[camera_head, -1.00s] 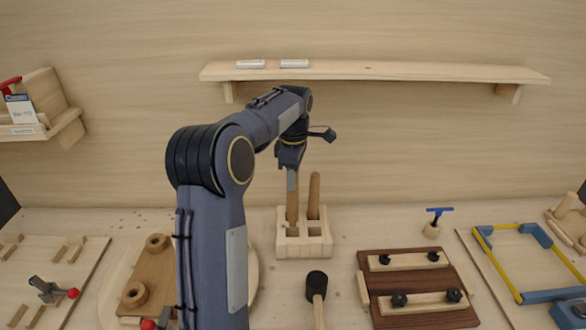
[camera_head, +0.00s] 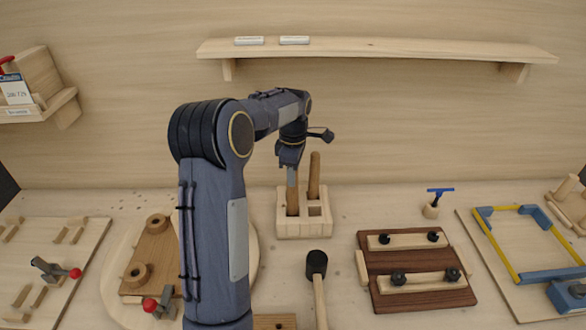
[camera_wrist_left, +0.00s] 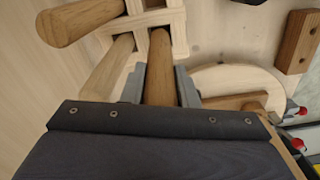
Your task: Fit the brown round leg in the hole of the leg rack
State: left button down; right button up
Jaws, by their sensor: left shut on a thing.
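The leg rack (camera_head: 303,230) is a pale wooden block with square holes, standing on the bench below the shelf. My left gripper (camera_head: 290,163) is above it, shut on the brown round leg (camera_head: 292,198). The leg is upright, with its lower end at the front left hole. In the left wrist view the leg (camera_wrist_left: 160,75) lies between my fingers (camera_wrist_left: 160,88) and meets the rack (camera_wrist_left: 178,22) at a hole. How deep it sits cannot be told. Another brown leg (camera_head: 314,175) stands in the rack behind. My right gripper is not in view.
A paler round leg (camera_wrist_left: 110,70) is beside the held one. A black-headed mallet (camera_head: 316,265) lies in front of the rack. A dark board with clamped strips (camera_head: 420,300) is at right, and a shelf (camera_head: 380,48) runs above.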

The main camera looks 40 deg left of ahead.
pick_arm(q)
jog(key=shift+f+b, duration=0.75)
jog(key=shift+f, duration=1)
jog(key=c, duration=1.1)
grip_release()
jog(key=shift+o, duration=0.2)
